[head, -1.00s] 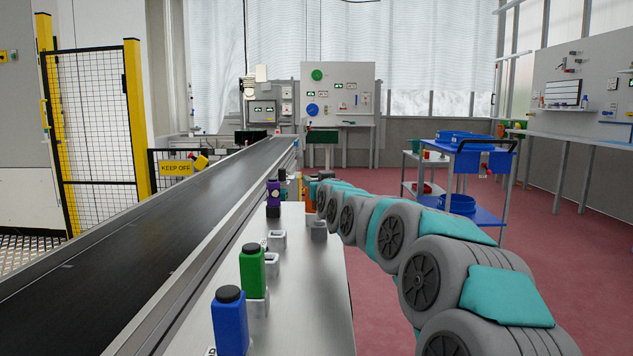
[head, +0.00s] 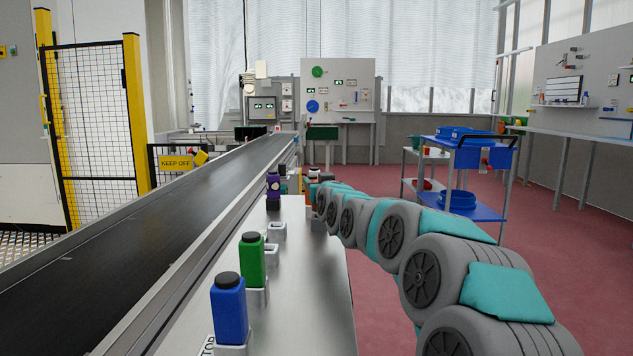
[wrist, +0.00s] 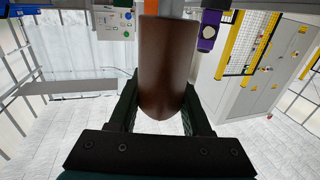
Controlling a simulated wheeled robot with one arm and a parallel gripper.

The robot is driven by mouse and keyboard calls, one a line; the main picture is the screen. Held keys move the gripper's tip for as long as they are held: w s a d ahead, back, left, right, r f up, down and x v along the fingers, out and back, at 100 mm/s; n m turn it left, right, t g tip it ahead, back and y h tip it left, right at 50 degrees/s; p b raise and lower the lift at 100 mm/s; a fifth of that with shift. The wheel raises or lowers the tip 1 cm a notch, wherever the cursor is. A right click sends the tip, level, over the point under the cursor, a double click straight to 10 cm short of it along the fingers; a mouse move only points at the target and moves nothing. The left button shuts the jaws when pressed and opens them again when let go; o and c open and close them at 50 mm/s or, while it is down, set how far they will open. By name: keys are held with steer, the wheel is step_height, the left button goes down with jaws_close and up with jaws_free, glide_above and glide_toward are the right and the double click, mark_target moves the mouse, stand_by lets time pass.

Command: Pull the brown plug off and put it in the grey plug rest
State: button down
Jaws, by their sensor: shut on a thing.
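A brown plug (wrist: 163,65) fills the middle of the wrist view, between the two dark fingers. My gripper (wrist: 160,98) is shut on it. I cannot tell which is the plug rest.
A blue plug (head: 228,308), a green plug (head: 252,260) and a purple plug (head: 273,186) stand in a row along the bench (head: 300,300). A black conveyor (head: 150,240) runs along the left. A blue trolley (head: 470,170) stands at the right.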

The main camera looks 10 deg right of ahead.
steer(key=shift+f+b, duration=0.4)
steer(key=shift+f, duration=0.35)
steer(key=shift+c, duration=1.4)
jaws_free()
